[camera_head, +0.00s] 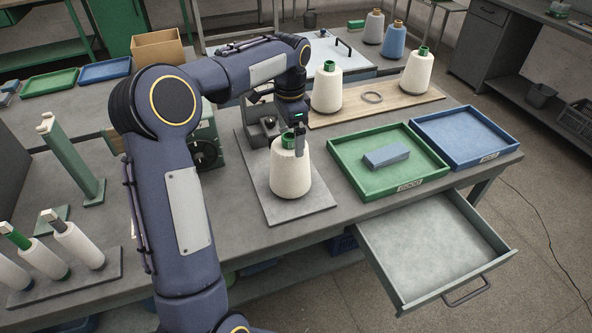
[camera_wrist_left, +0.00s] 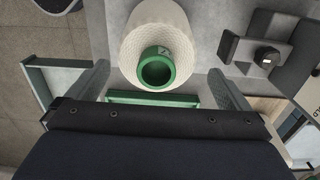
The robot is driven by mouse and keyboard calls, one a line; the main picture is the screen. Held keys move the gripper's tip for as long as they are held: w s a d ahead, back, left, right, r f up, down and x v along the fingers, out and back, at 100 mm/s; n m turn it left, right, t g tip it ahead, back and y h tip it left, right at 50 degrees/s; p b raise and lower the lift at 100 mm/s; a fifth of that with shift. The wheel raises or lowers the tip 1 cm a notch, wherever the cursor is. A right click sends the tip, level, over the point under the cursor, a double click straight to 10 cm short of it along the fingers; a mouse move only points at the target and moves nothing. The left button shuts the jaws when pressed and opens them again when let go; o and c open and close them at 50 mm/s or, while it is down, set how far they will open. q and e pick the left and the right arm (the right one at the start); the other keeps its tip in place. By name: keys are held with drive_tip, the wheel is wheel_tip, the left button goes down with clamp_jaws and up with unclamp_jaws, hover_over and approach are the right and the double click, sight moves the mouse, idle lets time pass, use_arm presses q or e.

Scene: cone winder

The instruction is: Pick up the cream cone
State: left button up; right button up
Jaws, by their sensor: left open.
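A cream cone (camera_head: 290,176) with a green tube top stands upright on a grey plate on the table. My left gripper (camera_head: 291,133) points down at its top; one finger shows beside the green tube, and the other is mostly hidden. In the left wrist view, the cone (camera_wrist_left: 150,25) and its green tube lie between the open, widely spread fingers of the left gripper (camera_wrist_left: 158,72), with visible gaps on both sides. My right gripper is not in view.
Two more cream cones (camera_head: 326,91) (camera_head: 416,73) stand on a wooden board (camera_head: 385,101) behind. A green tray (camera_head: 345,168) holding a blue-grey block and a blue tray (camera_head: 470,135) lie to the right. An open drawer (camera_head: 435,250) juts out in front. Tilted cones on a rack (camera_head: 75,280) stand at left.

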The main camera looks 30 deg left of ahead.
sight(290, 147)
use_arm(q)
drive_tip(key=f, duration=0.5)
drive_tip(key=shift+s, duration=0.3)
drive_tip(key=shift+c, duration=0.4)
drive_tip(key=c, duration=0.7)
drive_tip(key=shift+c, duration=0.5)
drive_tip(key=shift+r, duration=0.15)
